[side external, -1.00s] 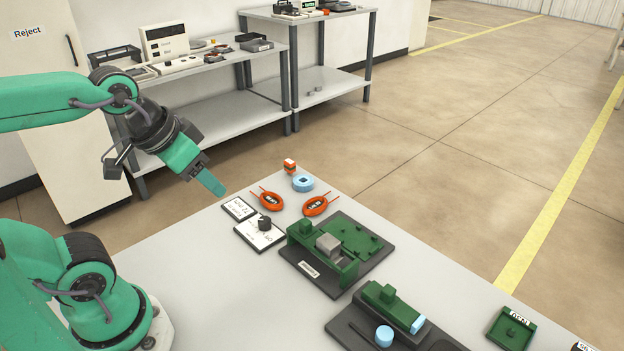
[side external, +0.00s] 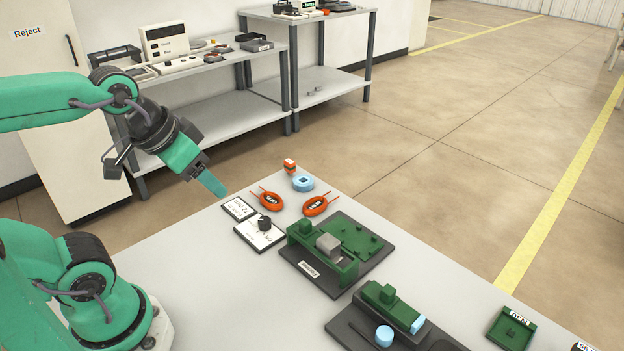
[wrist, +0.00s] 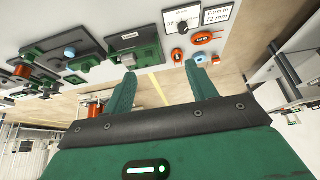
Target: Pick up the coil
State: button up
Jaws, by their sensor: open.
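Two orange wire coils with dark labelled centres lie on the grey table in the side external view, a left coil (side external: 271,200) and a right coil (side external: 316,206). Each has loose wire ends. Orange coils also show in the wrist view, one larger (wrist: 206,37) and one small and partly cut by the angle (wrist: 177,55). Which coil the task means I cannot tell. My gripper (side external: 215,188) hangs in the air left of the left coil, above the table's edge, touching nothing. In the wrist view its two green fingers (wrist: 160,82) are spread apart and empty.
A green fixture (side external: 337,250) stands to the right.

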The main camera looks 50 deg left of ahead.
jog(key=shift+w, duration=0.1)
jog(key=n+g, duration=0.6)
jog(key=n, duration=1.2)
send_over(271, 199)
notch_tip(271, 199, down, 16)
jog(key=shift+a+f+n, duration=0.1)
jog(key=shift+f+n, duration=0.1)
jog(key=shift+n, duration=0.2)
jog(key=shift+f, duration=0.1)
jog(key=shift+f, duration=1.2)
jog(key=shift+f, duration=0.1)
